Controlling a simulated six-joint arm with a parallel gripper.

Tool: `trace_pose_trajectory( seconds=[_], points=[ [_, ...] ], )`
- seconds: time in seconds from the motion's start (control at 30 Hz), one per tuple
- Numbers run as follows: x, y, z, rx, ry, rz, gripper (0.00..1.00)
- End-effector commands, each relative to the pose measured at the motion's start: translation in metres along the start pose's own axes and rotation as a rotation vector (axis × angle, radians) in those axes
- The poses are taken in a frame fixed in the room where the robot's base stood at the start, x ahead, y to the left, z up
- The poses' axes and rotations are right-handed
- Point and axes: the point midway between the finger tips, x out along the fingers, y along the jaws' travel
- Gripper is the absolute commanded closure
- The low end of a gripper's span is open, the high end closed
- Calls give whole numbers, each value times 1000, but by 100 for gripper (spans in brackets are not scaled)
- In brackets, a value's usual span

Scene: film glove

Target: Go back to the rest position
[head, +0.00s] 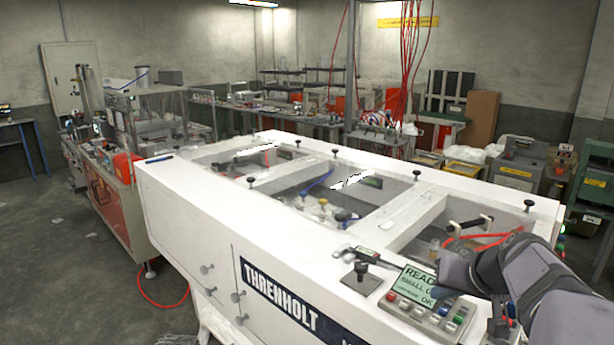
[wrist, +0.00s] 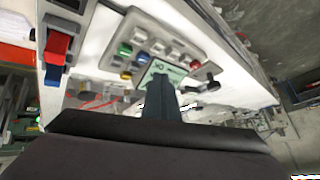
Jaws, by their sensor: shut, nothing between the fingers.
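My gripper (wrist: 158,88) shows in the wrist view as dark fingers, closed together with nothing between them. They point toward the control panel (wrist: 150,50) with its coloured buttons and small screen, and cover part of the screen. I cannot tell the gap between fingertips and panel. In the head view my grey arm comes in at the lower right, beside the same panel (head: 432,297), whose green screen reads "READY". My fingers are not clearly visible there. No rest position is marked in either view.
The white machine (head: 210,210) labelled THRENHOLT fills the middle, with windowed bays and black knobs on top. An orange-sided machine (head: 110,200) stands left; grey floor is open at lower left.

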Motion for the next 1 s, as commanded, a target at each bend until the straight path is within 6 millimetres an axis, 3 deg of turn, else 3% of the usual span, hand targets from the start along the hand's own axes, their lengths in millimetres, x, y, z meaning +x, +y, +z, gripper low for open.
trace_pose_trajectory(
  seconds=[0.03,0.27,0.43,0.63,0.8,0.9,1.0],
  points=[
    [3,-17,1,-58,9,21,100],
    [18,-69,10,-296,100,86,100],
    [42,-83,74,-335,-16,67,100],
    [60,-77,168,-323,-227,66,100],
    [60,-59,260,-301,-444,102,100],
    [54,-49,301,-291,-542,130,100],
    [48,-41,327,-286,-609,153,100]
  ],
)
